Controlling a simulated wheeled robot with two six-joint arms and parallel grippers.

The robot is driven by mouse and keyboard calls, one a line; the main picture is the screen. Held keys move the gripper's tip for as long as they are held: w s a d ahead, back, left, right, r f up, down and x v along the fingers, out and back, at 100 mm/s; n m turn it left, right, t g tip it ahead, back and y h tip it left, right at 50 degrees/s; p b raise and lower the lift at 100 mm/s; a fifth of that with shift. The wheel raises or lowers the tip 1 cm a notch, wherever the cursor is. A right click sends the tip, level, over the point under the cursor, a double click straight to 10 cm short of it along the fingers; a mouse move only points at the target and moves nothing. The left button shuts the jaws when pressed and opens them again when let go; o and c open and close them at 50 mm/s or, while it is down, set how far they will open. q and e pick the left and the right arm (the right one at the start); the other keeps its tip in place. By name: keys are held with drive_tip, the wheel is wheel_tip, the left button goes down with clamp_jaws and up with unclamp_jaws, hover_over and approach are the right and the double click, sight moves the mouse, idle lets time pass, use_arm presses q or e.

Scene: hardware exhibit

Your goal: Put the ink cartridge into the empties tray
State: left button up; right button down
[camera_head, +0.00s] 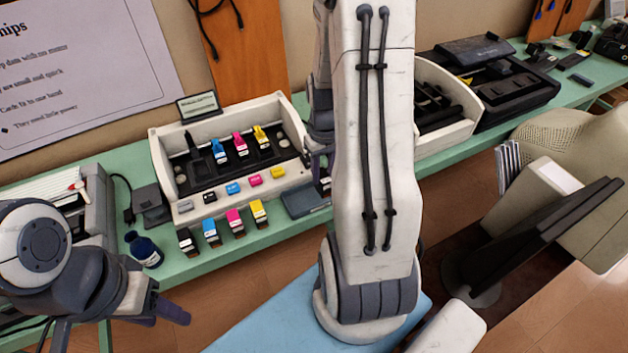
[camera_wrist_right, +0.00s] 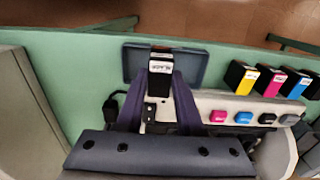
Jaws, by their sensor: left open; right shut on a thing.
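My right gripper (camera_wrist_right: 161,84) is shut on a black ink cartridge (camera_wrist_right: 160,66) with a white label reading black, in the right wrist view. The cartridge is upright between the purple fingers. Behind it in that view lies a shallow grey-blue tray (camera_wrist_right: 133,62), likely the empties tray, which the cartridge partly covers. In the head view the tray (camera_head: 304,201) lies on the green table right of the printer's front, and my right gripper (camera_head: 318,165) is just above it, largely hidden by my arm. Whether the cartridge touches the tray is unclear. My left gripper (camera_head: 165,311) is open and empty at lower left.
The open printer (camera_head: 163,165) holds cyan, magenta and yellow cartridges. Several cartridges, including a yellow one (camera_head: 258,213), stand in a row before it. An open white case (camera_head: 455,85) stands right. The table's front edge is close.

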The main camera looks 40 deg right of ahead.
drive_tip(key=shift+w+a+f+p, duration=0.1)
drive_tip(key=shift+w+f, duration=0.45)
drive_tip(key=shift+f, duration=0.45)
drive_tip(key=shift+w+f+p, duration=0.15)
drive_tip(key=shift+w+f, duration=0.35)
drive_tip(key=shift+f, duration=0.45)
drive_tip(key=shift+w+a+f+p, duration=0.1)
drive_tip(key=shift+w+f, duration=0.45)
drive_tip(key=shift+f, duration=0.45)
drive_tip(key=shift+f, duration=0.1)
drive_tip(key=c, duration=0.5)
unclamp_jaws()
drive_tip(key=shift+c, duration=0.2)
